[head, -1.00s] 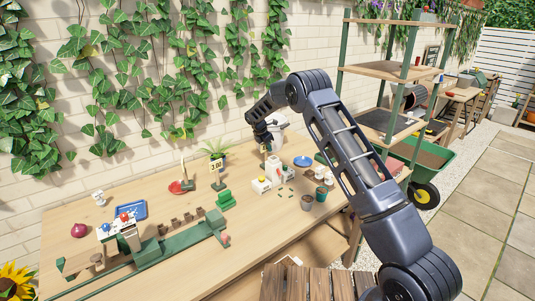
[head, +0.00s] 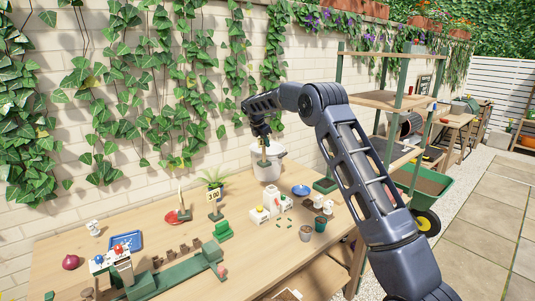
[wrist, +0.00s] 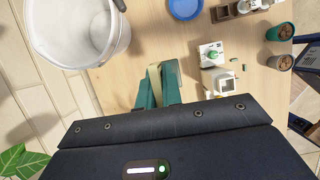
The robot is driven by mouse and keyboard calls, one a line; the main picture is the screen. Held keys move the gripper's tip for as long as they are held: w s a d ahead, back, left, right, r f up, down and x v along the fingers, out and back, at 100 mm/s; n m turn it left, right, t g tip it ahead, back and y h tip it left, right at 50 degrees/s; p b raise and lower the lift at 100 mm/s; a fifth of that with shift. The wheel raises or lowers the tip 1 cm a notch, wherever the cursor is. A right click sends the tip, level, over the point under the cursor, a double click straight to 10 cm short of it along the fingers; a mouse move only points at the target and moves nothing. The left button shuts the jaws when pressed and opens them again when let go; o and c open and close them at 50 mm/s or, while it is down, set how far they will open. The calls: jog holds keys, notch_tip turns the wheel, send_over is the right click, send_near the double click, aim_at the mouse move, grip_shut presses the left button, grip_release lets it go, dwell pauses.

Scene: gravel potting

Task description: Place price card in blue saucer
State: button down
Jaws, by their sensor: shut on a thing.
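The blue saucer (head: 301,190) lies on the table right of the white pail; it also shows at the top of the wrist view (wrist: 186,8). My gripper (head: 263,140) is raised in front of the white pail, apart from the saucer. Its green fingers are shut on a thin tan piece (wrist: 154,80), seen nearly edge-on, so its face cannot be read. It also shows below the fingers in the head view (head: 264,152). A yellow card marked 3.00 (head: 213,195) stands on the table in front of a small plant.
A white block with a green knob (wrist: 211,54) and small pots (head: 306,233) are near the saucer. A green tray (head: 325,185) lies right of it.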

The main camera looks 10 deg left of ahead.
jog(key=shift+w+d+r, duration=0.15)
jog(key=shift+d+r, duration=0.15)
jog(key=shift+d, duration=0.05)
jog(key=w+d+r, duration=0.1)
jog(key=w+d, duration=0.2)
jog(key=d, duration=0.7)
jog(key=w+d+r, duration=0.1)
jog(key=w+d, duration=0.2)
jog(key=d, duration=0.6)
notch_tip(320, 180, down, 20)
jog(key=shift+d, duration=0.2)
jog(key=shift+s+f, duration=0.15)
jog(key=shift+f, duration=0.5)
jog(key=c, duration=1.6)
grip_release()
jog(key=shift+o, duration=0.2)
